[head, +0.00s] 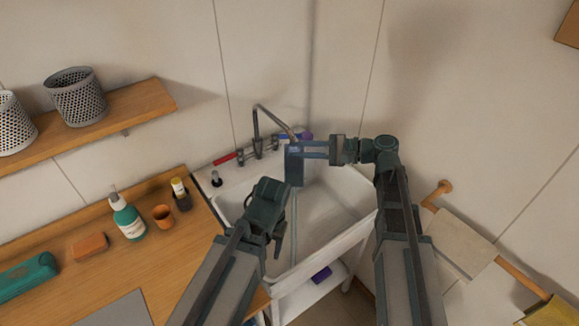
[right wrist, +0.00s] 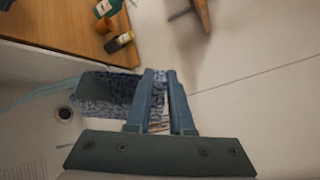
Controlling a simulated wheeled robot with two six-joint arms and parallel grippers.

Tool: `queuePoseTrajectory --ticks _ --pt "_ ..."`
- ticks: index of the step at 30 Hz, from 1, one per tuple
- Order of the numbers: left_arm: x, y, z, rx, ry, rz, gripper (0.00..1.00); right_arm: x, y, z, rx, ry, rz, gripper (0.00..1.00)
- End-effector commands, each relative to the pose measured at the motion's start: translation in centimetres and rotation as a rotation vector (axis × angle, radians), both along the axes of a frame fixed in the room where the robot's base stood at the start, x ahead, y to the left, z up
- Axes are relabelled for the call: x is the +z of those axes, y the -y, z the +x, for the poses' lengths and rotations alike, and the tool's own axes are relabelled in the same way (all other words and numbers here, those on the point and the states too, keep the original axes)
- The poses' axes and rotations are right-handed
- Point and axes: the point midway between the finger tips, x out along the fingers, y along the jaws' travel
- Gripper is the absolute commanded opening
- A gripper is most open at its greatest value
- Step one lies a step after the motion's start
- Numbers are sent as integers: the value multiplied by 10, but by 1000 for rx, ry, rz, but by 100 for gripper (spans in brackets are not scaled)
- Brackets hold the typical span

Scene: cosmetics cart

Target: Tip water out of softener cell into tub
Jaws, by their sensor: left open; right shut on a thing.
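The tub (head: 340,215) is a white sink basin in the corner under a grey tap (head: 258,122). My right gripper (head: 298,150) is shut on the blue softener cell (head: 294,172), holding it above the tub near the tap spout. In the right wrist view the cell (right wrist: 105,95) is a blue speckled box, gripped at its right end by my right gripper (right wrist: 160,80). A thin pale-blue strip runs below the cell in the head view; I cannot tell whether it is water. The cell's inside is not clear. My left gripper (head: 280,238) is open and empty over the tub's near left part.
A cloth (head: 455,243) hangs on a wooden rail at right. A drain (right wrist: 64,114) shows in the right wrist view.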

Motion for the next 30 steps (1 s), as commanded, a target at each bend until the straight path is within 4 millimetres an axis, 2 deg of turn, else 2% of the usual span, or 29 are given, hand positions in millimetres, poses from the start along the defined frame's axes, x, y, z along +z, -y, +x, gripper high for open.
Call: queuePoseTrajectory --ticks 12,25,30 --pt "-12 0 0 1 0 0 57 -1 0 -2 0 198 3 0" --pt "-18 0 0 1 0 0 57 -1 0 -3 -1 293 4 0" --pt "-25 0 0 1 0 0 57 -2 0 -13 0 387 6 0"
